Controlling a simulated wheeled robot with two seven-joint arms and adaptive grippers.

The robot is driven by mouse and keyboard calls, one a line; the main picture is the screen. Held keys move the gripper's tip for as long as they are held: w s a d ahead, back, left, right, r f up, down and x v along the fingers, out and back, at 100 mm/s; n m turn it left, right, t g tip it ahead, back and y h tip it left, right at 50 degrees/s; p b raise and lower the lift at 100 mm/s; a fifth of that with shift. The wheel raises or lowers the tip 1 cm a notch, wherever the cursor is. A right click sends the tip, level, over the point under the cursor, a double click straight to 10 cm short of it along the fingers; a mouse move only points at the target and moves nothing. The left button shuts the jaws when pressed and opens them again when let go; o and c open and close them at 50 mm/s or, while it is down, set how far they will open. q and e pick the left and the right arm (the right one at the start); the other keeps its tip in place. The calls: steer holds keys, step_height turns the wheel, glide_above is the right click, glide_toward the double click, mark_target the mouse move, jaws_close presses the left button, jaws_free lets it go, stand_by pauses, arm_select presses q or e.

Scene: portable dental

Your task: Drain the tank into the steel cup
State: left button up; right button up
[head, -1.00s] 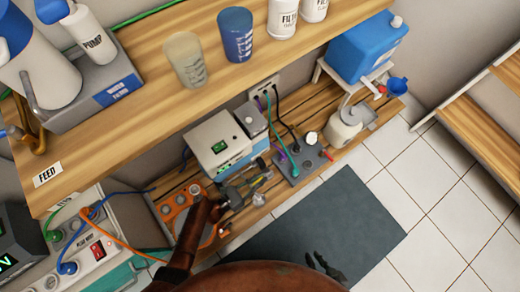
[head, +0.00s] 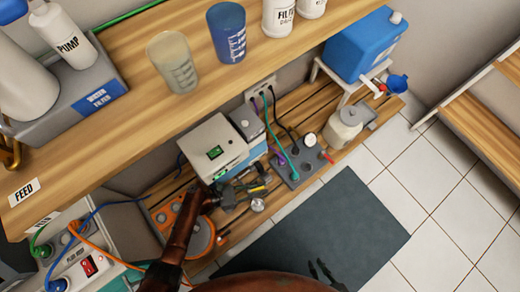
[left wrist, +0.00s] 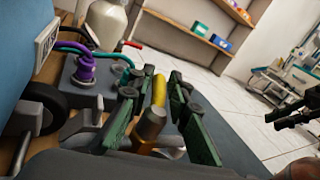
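A white-and-blue unit (head: 215,148) with a green display stands on the low slatted bench; I cannot tell whether it is the tank meant. A blue tank (head: 362,46) with a red tap sits on a white stand at the back right. My left gripper (head: 254,188) is beside the unit's front. In the left wrist view its open fingers (left wrist: 155,90) stand either side of a yellow handle (left wrist: 159,88), with gaps visible. A small round metallic thing (head: 257,205) lies near it, possibly the steel cup. My right gripper (head: 325,272) is open and empty above the dark mat.
A grey block with plugs (head: 300,168) and cables sits right of the unit, with a cream jar (head: 343,127) beyond. The wooden shelf (head: 115,130) overhangs the bench and holds cups and bottles. The dark mat (head: 350,215) and tiled floor are clear.

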mark_target(260, 189)
arm_select(q)
steer(key=o, duration=0.3)
steer(key=shift+f, duration=0.1)
step_height(260, 189, up, 10)
steer(key=shift+r, duration=0.1)
stand_by(0.5)
arm_select(e)
steer(key=shift+o, duration=0.7)
